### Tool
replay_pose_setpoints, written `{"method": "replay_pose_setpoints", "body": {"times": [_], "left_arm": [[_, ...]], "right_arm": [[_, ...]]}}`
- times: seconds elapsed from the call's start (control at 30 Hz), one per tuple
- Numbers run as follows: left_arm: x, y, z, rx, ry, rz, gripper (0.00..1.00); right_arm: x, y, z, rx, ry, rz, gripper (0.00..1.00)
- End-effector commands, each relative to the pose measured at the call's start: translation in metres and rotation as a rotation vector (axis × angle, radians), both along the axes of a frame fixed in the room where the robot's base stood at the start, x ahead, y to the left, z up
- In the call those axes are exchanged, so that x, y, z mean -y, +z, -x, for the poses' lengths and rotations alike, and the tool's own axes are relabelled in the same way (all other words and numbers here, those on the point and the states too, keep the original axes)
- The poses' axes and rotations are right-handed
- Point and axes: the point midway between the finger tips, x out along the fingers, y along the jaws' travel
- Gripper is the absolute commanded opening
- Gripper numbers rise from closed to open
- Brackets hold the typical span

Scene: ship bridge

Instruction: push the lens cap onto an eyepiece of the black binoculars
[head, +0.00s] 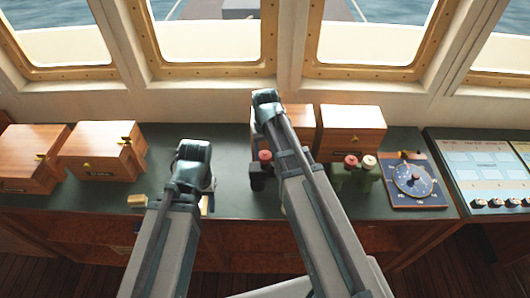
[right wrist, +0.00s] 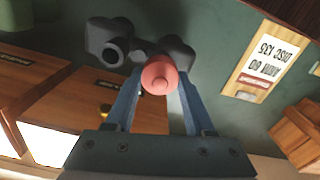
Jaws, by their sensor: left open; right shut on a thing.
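The black binoculars (head: 257,177) stand on the dark green console top, partly hidden behind my right arm. In the right wrist view the binoculars (right wrist: 110,33) show one bare eyepiece at left. My right gripper (right wrist: 158,80) is shut on the red lens cap (right wrist: 160,75). The cap covers the view of the other eyepiece; I cannot tell whether they touch. In the head view the red cap (head: 265,155) shows right above the binoculars. My left gripper (head: 208,187) is low over the console, left of the binoculars, mostly hidden by its own arm; it is open.
Green binoculars (head: 353,178) with red and cream tops stand to the right, beside a blue dial instrument (head: 414,181). Wooden boxes (head: 103,150) line the back of the console. A small brass block (head: 138,201) lies at the front left edge. A framed card (right wrist: 263,62) lies near the binoculars.

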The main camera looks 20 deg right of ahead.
Motion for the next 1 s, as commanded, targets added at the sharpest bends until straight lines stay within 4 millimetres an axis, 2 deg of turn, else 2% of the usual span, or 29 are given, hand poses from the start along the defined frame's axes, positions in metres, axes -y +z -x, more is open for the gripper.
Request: {"method": "replay_pose_setpoints", "body": {"times": [0.37,1.0], "left_arm": [[0.0001,-0.0081,0.0000,0.000,0.000,0.000,0.50],[-0.0001,-0.0092,0.0000,0.000,0.000,0.000,0.50]], "right_arm": [[0.0000,-0.0080,0.0000,0.000,0.000,0.000,0.03],[0.0000,-0.0093,0.0000,0.000,0.000,0.000,0.03]]}}
